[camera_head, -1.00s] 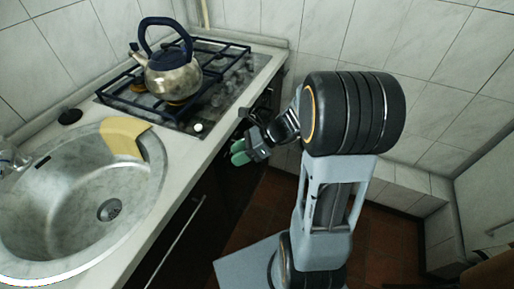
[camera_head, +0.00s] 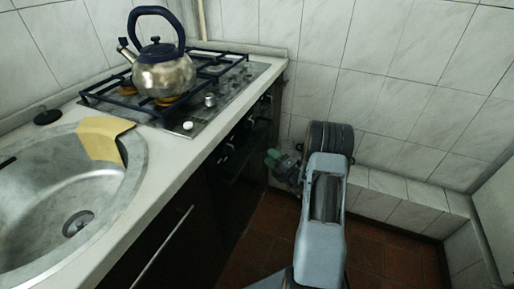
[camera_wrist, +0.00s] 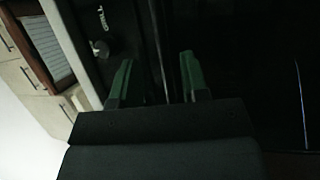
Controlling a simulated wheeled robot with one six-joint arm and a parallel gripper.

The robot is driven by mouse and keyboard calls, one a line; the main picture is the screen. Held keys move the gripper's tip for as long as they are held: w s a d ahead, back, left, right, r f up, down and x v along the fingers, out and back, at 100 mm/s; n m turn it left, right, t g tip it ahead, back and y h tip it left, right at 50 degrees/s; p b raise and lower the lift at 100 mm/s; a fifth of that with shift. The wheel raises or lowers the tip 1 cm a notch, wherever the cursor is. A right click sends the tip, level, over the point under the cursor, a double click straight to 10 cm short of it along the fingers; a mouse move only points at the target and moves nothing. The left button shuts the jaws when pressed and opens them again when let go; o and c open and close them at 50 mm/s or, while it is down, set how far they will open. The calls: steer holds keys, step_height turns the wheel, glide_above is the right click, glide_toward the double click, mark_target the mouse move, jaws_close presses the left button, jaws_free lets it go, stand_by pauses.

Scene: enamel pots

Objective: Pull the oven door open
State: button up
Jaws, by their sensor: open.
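The oven is built in under the hob; its dark front (camera_head: 243,160) shows at a steep angle in the head view. In the wrist view its control panel (camera_wrist: 120,25), with a knob and lettering, lies on the left and the black door (camera_wrist: 245,70) on the right. A thin pale upright bar (camera_wrist: 159,50), which looks like the door handle, runs between my green fingertips. My gripper (camera_wrist: 155,82) is open, one finger on each side of this bar; contact cannot be told. In the head view my gripper (camera_head: 281,160) is beside the oven front, partly hidden by my arm.
A kettle (camera_head: 163,78) stands on the gas hob (camera_head: 235,80) above the oven. A round sink (camera_head: 40,205) with a yellow cloth or board (camera_head: 100,138) on its rim is at the left. Tiled wall (camera_head: 400,90) closes off the far side. Red floor (camera_head: 262,230) is open before the cabinets.

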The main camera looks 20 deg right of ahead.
mark_target(257, 143)
steer(key=b+x, duration=0.1)
steer(key=x, duration=0.7)
steer(key=shift+w+a+r, duration=0.1)
steer(key=shift+w, duration=0.2)
steer(key=shift+c, duration=0.3)
jaws_close()
